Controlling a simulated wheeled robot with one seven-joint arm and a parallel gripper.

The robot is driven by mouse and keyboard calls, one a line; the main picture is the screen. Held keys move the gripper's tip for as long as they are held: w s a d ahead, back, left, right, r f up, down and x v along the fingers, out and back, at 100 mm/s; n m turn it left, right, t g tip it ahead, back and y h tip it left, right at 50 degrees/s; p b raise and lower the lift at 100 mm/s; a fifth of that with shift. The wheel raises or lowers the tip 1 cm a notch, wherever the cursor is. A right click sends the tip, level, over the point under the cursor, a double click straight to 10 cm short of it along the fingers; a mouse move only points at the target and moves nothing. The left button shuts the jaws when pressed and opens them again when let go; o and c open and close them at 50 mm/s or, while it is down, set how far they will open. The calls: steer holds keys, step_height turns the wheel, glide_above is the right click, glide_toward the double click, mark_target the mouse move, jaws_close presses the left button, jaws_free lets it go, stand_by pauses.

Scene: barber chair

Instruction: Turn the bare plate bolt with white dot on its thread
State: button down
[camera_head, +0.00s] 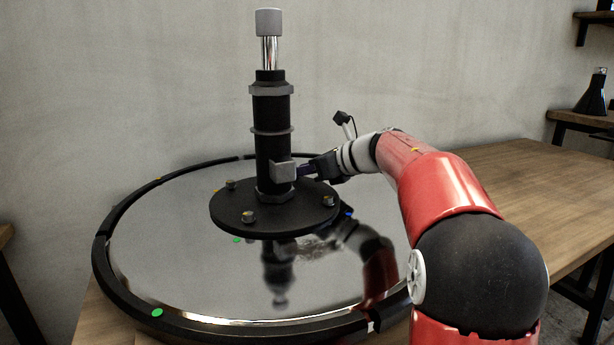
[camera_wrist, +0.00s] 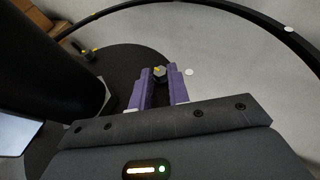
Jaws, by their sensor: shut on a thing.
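A round black plate (camera_head: 262,221) with bolts surrounds the foot of an upright black column (camera_head: 270,130). In the wrist view, a bolt (camera_wrist: 159,73) with a yellow mark on its head stands between the purple fingertips of my gripper (camera_wrist: 160,77). The fingers are shut on its sides. A white dot (camera_wrist: 189,72) lies on the shiny disc just right of them. In the head view, my gripper (camera_head: 304,172) reaches in from the right behind the column, and the gripped bolt is hidden. The bolt's thread does not show.
Other bolts sit at the plate's left (camera_head: 232,184), front (camera_head: 249,217) and right (camera_head: 329,201). The mirror-like base disc (camera_head: 180,260) has a black rim with coloured dots. A wooden table (camera_head: 520,190) extends right.

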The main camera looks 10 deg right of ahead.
steer(key=shift+s+a+r+m+t+h, duration=0.1)
steer(key=shift+a+m+t+h, duration=0.05)
steer(key=shift+m+t+h, duration=0.3)
steer(key=shift+s+a+m+t+h, duration=0.1)
steer(key=shift+m+t+h, duration=0.15)
steer(key=shift+m+h, duration=0.9)
steer(key=shift+h, duration=0.1)
steer(key=shift+a+t, duration=0.1)
steer(key=shift+t, duration=0.3)
steer(key=c, duration=1.3)
jaws_free()
steer(key=shift+c, duration=0.2)
steer(key=v, duration=0.8)
steer(key=shift+p, duration=0.3)
steer(key=shift+a, duration=0.1)
